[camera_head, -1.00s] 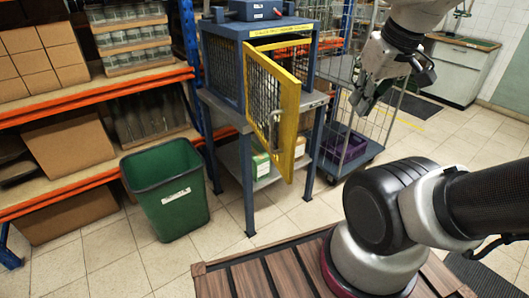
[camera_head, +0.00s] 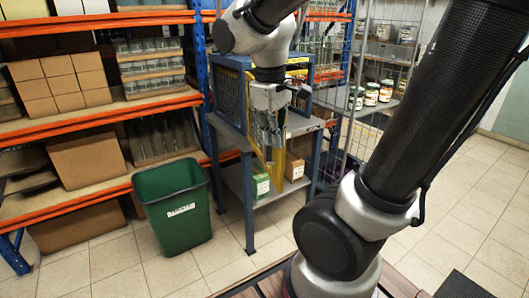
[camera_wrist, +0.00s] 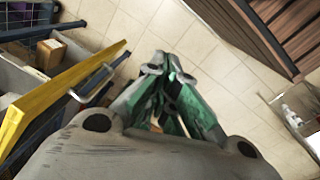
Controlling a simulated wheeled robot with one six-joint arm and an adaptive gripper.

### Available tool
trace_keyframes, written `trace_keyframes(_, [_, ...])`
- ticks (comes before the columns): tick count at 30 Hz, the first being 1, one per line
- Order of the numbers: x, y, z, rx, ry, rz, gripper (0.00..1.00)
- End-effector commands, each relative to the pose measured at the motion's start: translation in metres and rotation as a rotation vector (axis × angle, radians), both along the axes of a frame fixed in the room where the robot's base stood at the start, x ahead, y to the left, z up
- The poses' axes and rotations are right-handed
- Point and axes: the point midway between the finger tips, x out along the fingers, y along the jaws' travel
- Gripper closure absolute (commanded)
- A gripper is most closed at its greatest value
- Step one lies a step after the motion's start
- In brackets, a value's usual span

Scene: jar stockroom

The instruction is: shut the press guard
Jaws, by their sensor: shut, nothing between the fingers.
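The press guard (camera_head: 278,168) is a yellow-framed mesh door on the blue press (camera_head: 230,88). It stands swung out from the press front, partly hidden behind my gripper. In the wrist view the guard's yellow frame (camera_wrist: 62,84) runs slantwise on the left, with a silver bar handle (camera_wrist: 97,82) on its side facing my gripper. My gripper (camera_head: 270,143) points down in front of the guard, its fingers together and empty. In the wrist view the gripper (camera_wrist: 168,108) is to the right of the handle, with a gap of floor showing between them.
A green bin (camera_head: 175,205) stands on the floor left of the press. Orange-edged shelving (camera_head: 95,112) with cartons and jars fills the left. A wire cage trolley (camera_head: 365,95) is on the right. Small boxes (camera_head: 261,184) lie on the press stand's lower shelf. Tiled floor is open at right.

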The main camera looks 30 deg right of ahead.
Motion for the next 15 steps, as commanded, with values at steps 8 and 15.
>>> trace_keyframes(8, [0.049, 0.023, -0.025, -0.181, 0.229, 0.296, 1.0])
trace_keyframes(15, [0.109, 0.046, -0.044, -0.428, 0.494, 0.684, 1.0])
